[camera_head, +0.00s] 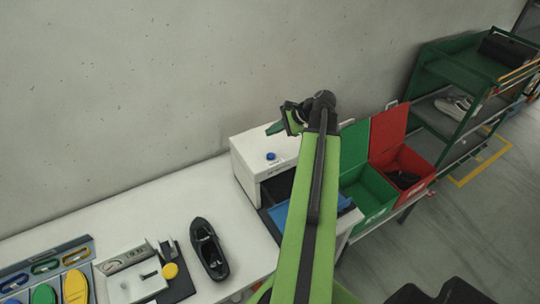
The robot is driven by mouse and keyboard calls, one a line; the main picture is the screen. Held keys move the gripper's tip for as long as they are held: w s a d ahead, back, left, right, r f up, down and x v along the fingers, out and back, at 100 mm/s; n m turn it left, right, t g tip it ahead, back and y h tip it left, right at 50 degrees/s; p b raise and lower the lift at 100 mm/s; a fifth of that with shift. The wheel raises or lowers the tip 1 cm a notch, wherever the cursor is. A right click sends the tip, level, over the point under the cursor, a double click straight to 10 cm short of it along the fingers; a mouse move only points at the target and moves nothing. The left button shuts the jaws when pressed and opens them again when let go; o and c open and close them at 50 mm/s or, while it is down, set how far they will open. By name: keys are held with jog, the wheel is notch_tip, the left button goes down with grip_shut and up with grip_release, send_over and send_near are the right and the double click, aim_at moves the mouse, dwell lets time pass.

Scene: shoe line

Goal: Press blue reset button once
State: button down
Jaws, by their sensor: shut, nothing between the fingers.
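The blue reset button (271,156) is a small round blue cap on top of the white box (250,150) at the back of the table. My gripper (272,128) is at the end of my green arm, above and slightly behind the button in the picture. The gripper is shut and empty, its tip pointing left. It appears apart from the button, but the exact height of the gap cannot be told from this single view.
A black shoe (208,250) lies on the white table (150,215). A yellow button (170,271) is at the front left. A green bin (367,196) and a red bin (400,160) stand right of the box. A green rack (425,80) holds shoes. The wall is close behind.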

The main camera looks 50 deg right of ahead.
aim_at(273, 155)
jog(key=shift+s+d+f+b, duration=0.1)
jog(key=shift+f+b, duration=2)
jog(key=shift+f, duration=0.1)
jog(key=shift+s+d+f+b, duration=0.1)
jog(key=shift+f+b, duration=2)
jog(key=shift+f, duration=0.05)
jog(key=shift+f+b, duration=0.4)
jog(key=shift+f+b, duration=0.55)
jog(key=shift+r, duration=0.1)
jog(key=shift+r+p, duration=0.85)
jog(key=shift+p, duration=0.1)
notch_tip(273, 155, up, 5)
jog(key=p, duration=0.5)
jog(key=shift+r, duration=0.15)
